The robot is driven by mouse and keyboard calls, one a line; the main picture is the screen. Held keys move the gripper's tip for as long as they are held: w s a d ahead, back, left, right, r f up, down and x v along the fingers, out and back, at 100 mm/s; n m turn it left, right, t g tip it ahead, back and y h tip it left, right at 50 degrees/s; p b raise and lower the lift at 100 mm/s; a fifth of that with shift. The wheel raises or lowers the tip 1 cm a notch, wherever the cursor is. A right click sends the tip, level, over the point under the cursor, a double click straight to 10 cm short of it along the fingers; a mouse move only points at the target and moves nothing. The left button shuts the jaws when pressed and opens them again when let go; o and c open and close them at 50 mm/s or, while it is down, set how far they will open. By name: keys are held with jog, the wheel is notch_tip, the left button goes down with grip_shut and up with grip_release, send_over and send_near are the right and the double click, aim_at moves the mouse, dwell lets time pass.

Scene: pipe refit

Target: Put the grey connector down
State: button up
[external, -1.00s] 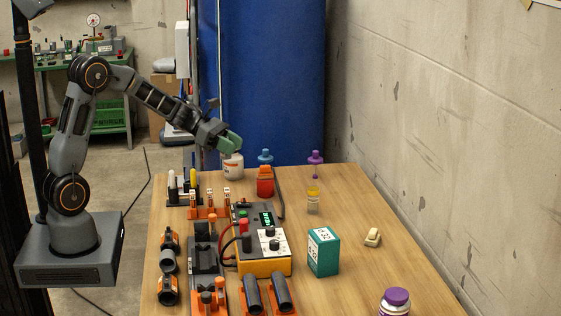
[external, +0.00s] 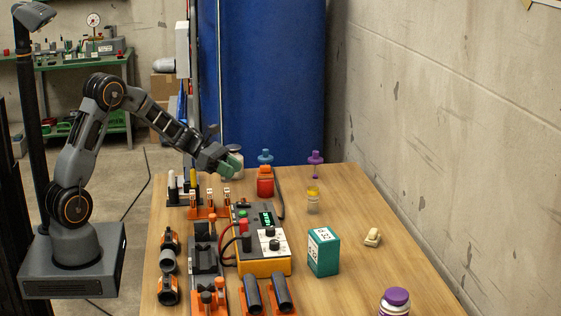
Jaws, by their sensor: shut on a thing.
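The grey connector between the fingers is too small and too hidden to make out in this view. The gripper appears clear of the tabletop.
A meter box (external: 262,245), a teal box (external: 323,251), orange clamps (external: 168,291) and black tubes (external: 253,293) stand closer.

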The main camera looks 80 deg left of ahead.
jog(key=shift+w+a+f, duration=0.3)
jog(key=shift+w+f, duration=0.4)
jog(key=shift+f, duration=0.2)
jog(key=shift+w+a+f, duration=0.25)
jog(key=shift+w+f, duration=0.4)
jog(key=shift+f, duration=1.7)
jog(key=shift+f+b, duration=0.1)
jog(key=shift+b, duration=0.25)
jog(key=shift+f, duration=0.15)
jog(key=o, duration=0.9)
jog(key=shift+r, duration=0.4)
jog(key=v, duration=1.2)
jog(key=shift+f+p, duration=0.15)
jog(key=shift+p, duration=0.2)
